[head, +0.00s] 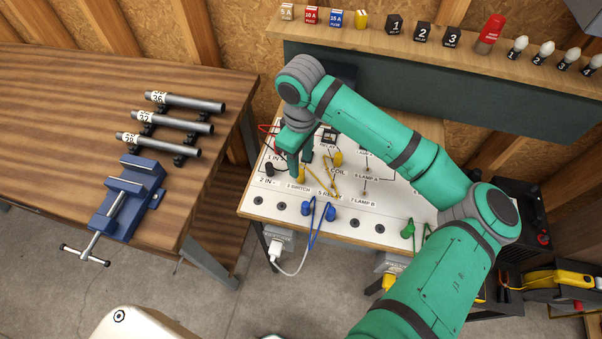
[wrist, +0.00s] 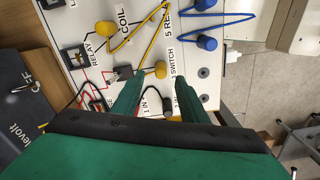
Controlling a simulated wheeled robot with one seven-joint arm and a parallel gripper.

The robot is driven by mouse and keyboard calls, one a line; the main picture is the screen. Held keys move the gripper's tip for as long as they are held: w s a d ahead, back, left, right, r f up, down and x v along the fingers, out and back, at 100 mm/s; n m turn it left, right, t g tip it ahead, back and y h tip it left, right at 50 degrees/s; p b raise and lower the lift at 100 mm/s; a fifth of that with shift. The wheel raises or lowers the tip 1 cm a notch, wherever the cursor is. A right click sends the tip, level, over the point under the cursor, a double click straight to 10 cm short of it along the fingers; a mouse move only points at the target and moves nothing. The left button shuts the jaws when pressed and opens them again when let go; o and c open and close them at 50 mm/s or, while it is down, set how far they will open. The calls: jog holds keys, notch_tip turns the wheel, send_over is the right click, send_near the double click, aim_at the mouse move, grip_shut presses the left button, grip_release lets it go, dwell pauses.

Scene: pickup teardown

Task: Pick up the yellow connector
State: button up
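Two yellow connectors joined by a yellow wire sit on the white circuit board (head: 377,213). One yellow connector (head: 300,175) is near the "SWITCH" label, right by my gripper (head: 294,166); the other yellow connector (head: 337,158) is near the coil. In the wrist view the near connector (wrist: 160,70) stands just beyond the fingertips, roughly between their lines, and the far connector (wrist: 104,28) is further up and left. My gripper (wrist: 156,85) is open, its two green fingers apart with nothing held between them. In the head view my arm hides part of the board.
Blue connectors (head: 330,213) with a blue wire and a green connector (head: 407,230) are on the board. A black switch (wrist: 122,73) stands near the left finger. A shelf (head: 440,50) with small parts is behind; a workbench (head: 60,110) with a blue vise (head: 125,193) is left.

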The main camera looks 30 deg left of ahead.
aim_at(301, 176)
jog(key=shift+s+f, duration=0.1)
jog(key=shift+f, duration=2.45)
grip_shut()
